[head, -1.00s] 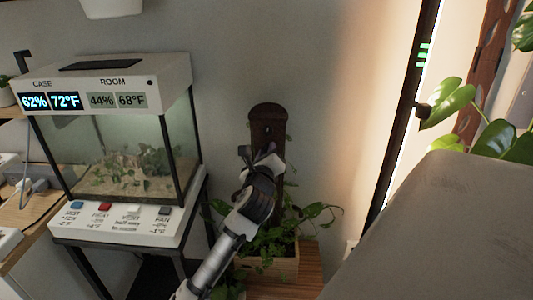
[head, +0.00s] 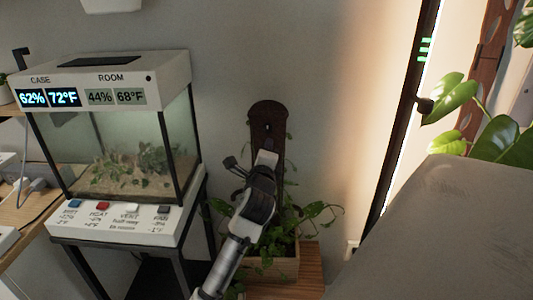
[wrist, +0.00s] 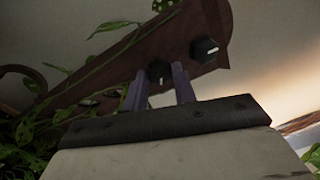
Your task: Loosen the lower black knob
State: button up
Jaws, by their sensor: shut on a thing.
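A dark brown upright board (head: 268,115) with a rounded top stands against the wall behind a planter. In the wrist view the board (wrist: 185,35) runs slantwise and carries two black knobs with white marks. The upper black knob (wrist: 205,49) is nearer the rounded end and stands free. The lower black knob (wrist: 158,72) sits between the purple fingertips of my gripper (wrist: 160,82), which is shut on it. In the head view my gripper (head: 267,148) is in front of the board, and its own wrist hides the lower knob.
A wooden planter (head: 268,268) with leafy vines stands below, with leaves close around my arm. A glass case (head: 130,150) is on the left. A grey padded surface (head: 440,230) fills the lower right. Bare wall is above the board.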

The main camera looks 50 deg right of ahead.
jog(key=n, duration=0.8)
jog(key=n+t+y, duration=0.1)
jog(key=n, duration=0.7)
jog(key=n+p, duration=0.1)
jog(key=n, duration=0.7)
jog(key=shift+s+d+f+t+y, duration=0.1)
jog(key=shift+s+t+y, duration=0.05)
jog(key=shift+t+y, duration=0.2)
jog(key=shift+n, duration=0.4)
jog(key=o, duration=1)
jog(key=b+v, duration=0.2)
jog(key=v, duration=1.2)
